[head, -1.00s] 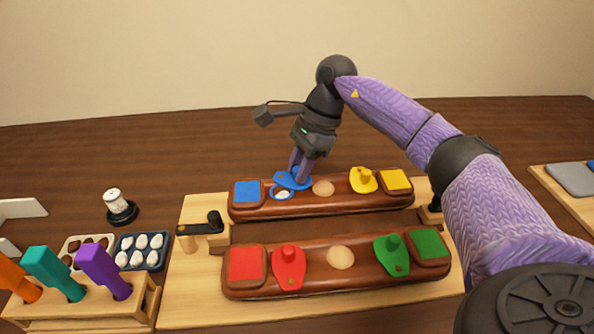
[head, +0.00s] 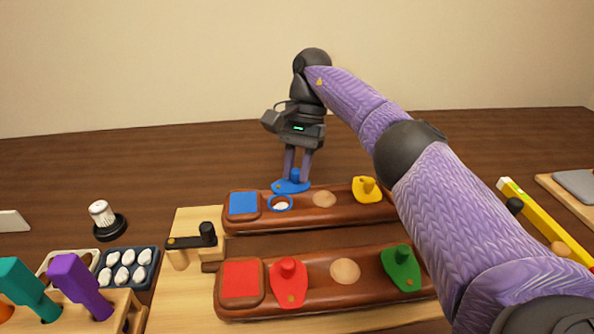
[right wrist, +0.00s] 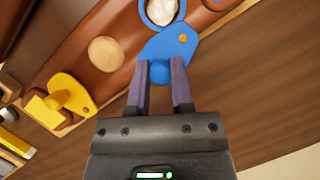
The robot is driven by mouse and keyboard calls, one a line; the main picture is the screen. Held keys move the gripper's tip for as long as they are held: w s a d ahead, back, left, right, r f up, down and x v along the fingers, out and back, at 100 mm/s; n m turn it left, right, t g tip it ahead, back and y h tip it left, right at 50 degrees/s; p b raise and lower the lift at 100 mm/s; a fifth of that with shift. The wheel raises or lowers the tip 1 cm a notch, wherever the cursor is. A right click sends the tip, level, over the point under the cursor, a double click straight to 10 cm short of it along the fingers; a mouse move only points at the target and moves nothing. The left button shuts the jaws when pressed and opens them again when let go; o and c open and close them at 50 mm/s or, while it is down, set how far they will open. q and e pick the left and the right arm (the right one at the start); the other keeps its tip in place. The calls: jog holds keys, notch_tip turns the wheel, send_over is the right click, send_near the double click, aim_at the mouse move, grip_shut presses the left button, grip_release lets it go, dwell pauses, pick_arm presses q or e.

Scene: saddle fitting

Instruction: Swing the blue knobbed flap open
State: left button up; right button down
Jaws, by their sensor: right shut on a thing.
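The blue knobbed flap (head: 289,187) is swung back past the far edge of the rear brown bar (head: 310,210). The blue-ringed hole (head: 280,203) with a white thing in it is uncovered. My right gripper (head: 297,176) is shut on the flap's knob; in the right wrist view, the fingers pinch the blue knob (right wrist: 160,72). There the flap (right wrist: 172,45) points away from the ringed hole (right wrist: 162,10), its pivot end hard to tell. My left gripper is not in view.
The yellow flap (head: 367,190) is on the rear bar; red (head: 289,284) and green (head: 401,268) flaps are on the front bar. A black-knobbed latch (head: 205,238) stands left. A spirit level (head: 545,220) lies right. My right arm covers the bars' right ends.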

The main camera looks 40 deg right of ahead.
aim_at(297, 169)
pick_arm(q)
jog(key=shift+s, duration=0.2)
pick_arm(e)
jog(key=c, duration=0.5)
grip_release()
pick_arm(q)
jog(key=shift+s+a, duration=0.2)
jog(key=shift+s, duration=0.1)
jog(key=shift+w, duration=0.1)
pick_arm(e)
notch_tip(297, 169, up, 9)
jog(key=p, duration=0.6)
jog(key=shift+r, duration=0.2)
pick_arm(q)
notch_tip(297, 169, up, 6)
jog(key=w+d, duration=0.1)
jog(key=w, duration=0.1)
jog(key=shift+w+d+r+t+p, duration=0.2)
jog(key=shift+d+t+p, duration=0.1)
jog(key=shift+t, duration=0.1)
pick_arm(e)
jog(key=shift+r, duration=0.3)
